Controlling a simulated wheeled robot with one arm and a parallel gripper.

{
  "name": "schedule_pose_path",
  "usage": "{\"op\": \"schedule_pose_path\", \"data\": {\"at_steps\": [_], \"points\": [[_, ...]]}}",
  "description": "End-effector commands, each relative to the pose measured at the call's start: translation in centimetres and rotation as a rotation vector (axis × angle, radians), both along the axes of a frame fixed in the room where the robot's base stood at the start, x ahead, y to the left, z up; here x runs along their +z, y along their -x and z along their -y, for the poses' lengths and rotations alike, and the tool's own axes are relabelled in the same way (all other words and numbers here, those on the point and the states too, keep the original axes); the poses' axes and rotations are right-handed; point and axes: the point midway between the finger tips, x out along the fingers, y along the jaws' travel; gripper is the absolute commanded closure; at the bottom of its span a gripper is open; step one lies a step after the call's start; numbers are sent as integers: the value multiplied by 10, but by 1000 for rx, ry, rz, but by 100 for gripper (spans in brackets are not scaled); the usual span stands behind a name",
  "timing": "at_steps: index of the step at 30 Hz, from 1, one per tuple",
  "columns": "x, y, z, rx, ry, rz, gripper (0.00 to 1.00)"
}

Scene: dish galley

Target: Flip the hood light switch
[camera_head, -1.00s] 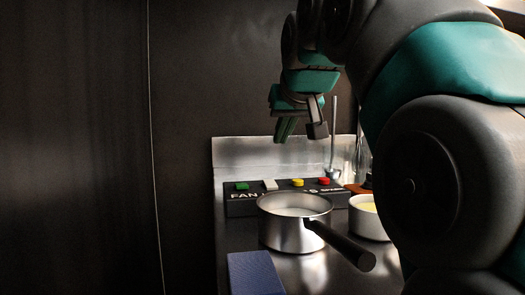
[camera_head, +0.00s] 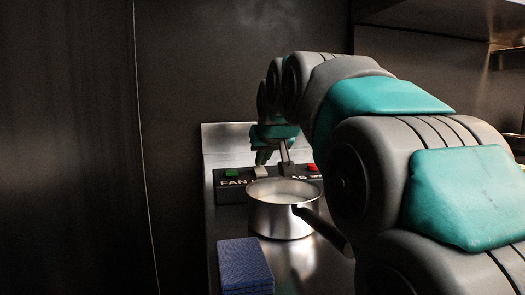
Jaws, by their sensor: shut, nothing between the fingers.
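A dark switch panel (camera_head: 231,193) stands at the back of the metal counter, behind the pot. It has a green switch (camera_head: 232,173) above the word FAN, a pale switch (camera_head: 260,172) beside it and a red switch (camera_head: 313,168) at the right. The yellow switch is hidden behind my gripper. The label under the pale switch is mostly covered by the pot, so I cannot read which is the light switch. My gripper (camera_head: 273,160) is shut and empty, pointing down just above the panel by the pale switch. I cannot tell whether it touches.
A steel pot (camera_head: 280,220) stands right in front of the panel, its dark handle (camera_head: 324,229) pointing front right under my arm. A metal backsplash (camera_head: 226,143) rises behind. My arm hides the right side.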

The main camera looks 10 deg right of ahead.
Motion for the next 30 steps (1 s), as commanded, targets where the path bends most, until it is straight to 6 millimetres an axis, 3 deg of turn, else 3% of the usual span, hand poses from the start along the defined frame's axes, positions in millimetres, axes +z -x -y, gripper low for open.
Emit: {"op": "schedule_pose_path", "data": {"at_steps": [11,15,30], "points": [[-1,0,0,0,0,1,100],[-12,-5,0,1,-1,1,100],[-5,-12,0,0,0,-1,100]]}}
